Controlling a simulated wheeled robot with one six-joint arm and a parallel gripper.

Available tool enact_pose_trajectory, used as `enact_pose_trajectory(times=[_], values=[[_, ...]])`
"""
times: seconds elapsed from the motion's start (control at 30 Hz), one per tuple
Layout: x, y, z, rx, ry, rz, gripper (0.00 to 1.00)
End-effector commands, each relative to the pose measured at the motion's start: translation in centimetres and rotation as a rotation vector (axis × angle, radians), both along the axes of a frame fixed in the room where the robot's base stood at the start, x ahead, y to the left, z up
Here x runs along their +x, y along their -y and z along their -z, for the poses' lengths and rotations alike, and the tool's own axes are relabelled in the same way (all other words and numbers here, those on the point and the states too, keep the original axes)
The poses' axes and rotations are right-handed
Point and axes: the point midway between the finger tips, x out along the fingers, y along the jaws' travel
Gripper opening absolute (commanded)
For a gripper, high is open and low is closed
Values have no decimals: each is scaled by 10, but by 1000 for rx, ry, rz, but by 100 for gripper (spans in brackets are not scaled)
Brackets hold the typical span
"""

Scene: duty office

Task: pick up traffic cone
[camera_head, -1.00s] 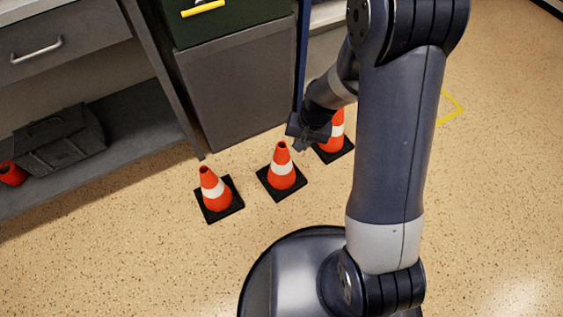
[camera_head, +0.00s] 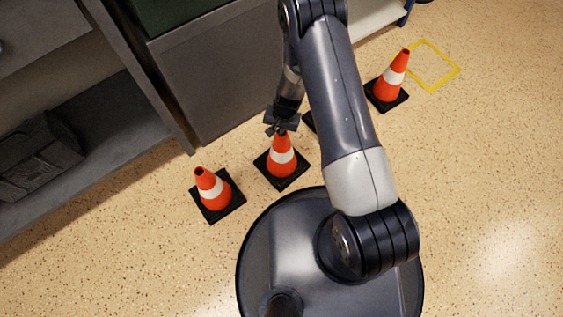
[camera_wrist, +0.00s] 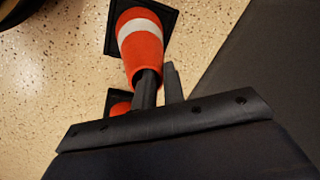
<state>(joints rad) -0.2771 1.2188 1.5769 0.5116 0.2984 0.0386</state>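Orange traffic cones with white bands and black square bases stand on the floor. The middle cone (camera_head: 282,157) is upright, with my gripper (camera_head: 281,127) right at its tip. In the wrist view, a cone (camera_wrist: 140,45) reaches toward my gripper (camera_wrist: 160,82), whose two dark fingers are apart. The near finger covers part of the cone's tip, so contact is unclear. A left cone (camera_head: 212,190) and a far right cone (camera_head: 392,77) stand apart. Another black base (camera_head: 309,121) shows behind my arm, its cone hidden.
A grey cabinet (camera_head: 215,85) and a desk with a low shelf (camera_head: 110,150) stand behind the cones. A yellow square outline (camera_head: 455,68) marks the floor beside the far right cone. The floor at right is clear.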

Motion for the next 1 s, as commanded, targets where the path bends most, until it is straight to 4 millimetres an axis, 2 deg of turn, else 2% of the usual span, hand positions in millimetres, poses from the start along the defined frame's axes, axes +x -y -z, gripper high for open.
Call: enact_pose_trajectory(times=[0.17, 0.4, 0.5, 0.7, 0.87, 1.0], values=[[0, -2, 14, 0, 0, -1, 10], [2, -8, 51, 0, 0, -1, 10], [2, -10, 59, 0, 0, -1, 10], [2, -10, 58, 0, 0, -1, 10], [2, -10, 58, 0, 0, -1, 0], [2, -10, 58, 0, 1, -1, 0]])
